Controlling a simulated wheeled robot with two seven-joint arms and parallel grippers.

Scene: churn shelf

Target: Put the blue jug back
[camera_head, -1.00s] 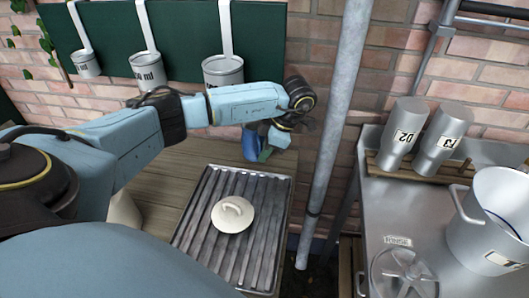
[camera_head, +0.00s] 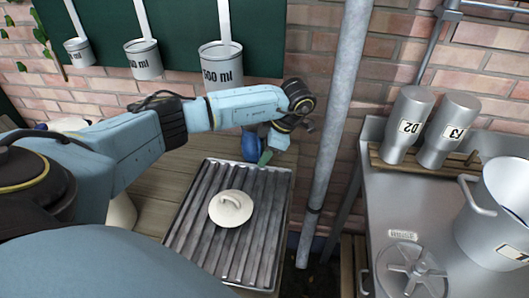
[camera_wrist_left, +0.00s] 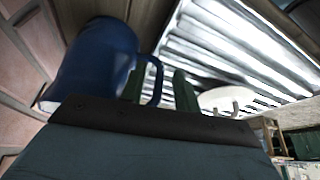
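The blue jug (camera_head: 249,145) is at the back edge of the ribbed metal tray, mostly hidden behind my left wrist in the head view. In the left wrist view its blue body (camera_wrist_left: 100,62) fills the upper left, and its loop handle (camera_wrist_left: 157,78) points toward the tray. My left gripper (camera_head: 265,156) is at the jug. In the left wrist view its two green fingers (camera_wrist_left: 160,90) stand apart with the handle between them. A gap shows on the right side of the handle. My right gripper is out of view.
A pale lid (camera_head: 231,208) lies on the ribbed tray (camera_head: 194,240). A grey vertical pipe (camera_head: 335,120) stands right of it. Metal beakers (camera_head: 408,124), a pot (camera_head: 500,222) and a metal wheel (camera_head: 410,272) are on the steel counter (camera_head: 385,210). Measuring cups (camera_head: 222,72) hang behind.

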